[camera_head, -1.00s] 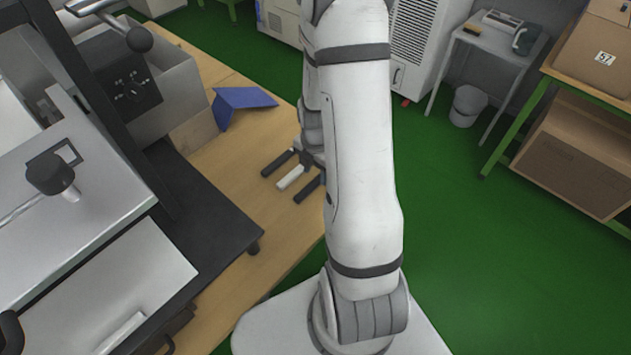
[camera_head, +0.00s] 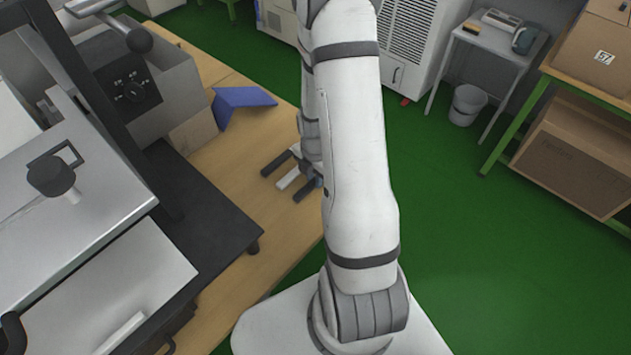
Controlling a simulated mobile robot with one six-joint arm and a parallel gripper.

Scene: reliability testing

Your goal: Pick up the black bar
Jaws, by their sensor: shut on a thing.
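Several short bars lie side by side on the wooden table near its right edge. One black bar (camera_head: 277,164) is at the back, a white bar (camera_head: 288,180) is in the middle, and another black bar (camera_head: 304,191) is in front. My gripper (camera_head: 312,172) is at the right ends of the bars, low at the table and mostly hidden behind my arm. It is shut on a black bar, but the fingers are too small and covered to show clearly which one. The bars look level with the tabletop; any lift is not visible.
A blue angled object (camera_head: 240,103) stands on the table (camera_head: 225,150) behind the bars. A large grey machine with a dark base plate (camera_head: 205,235) fills the left. Bare tabletop lies between the plate and the bars. Green floor (camera_head: 470,230) is open on the right.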

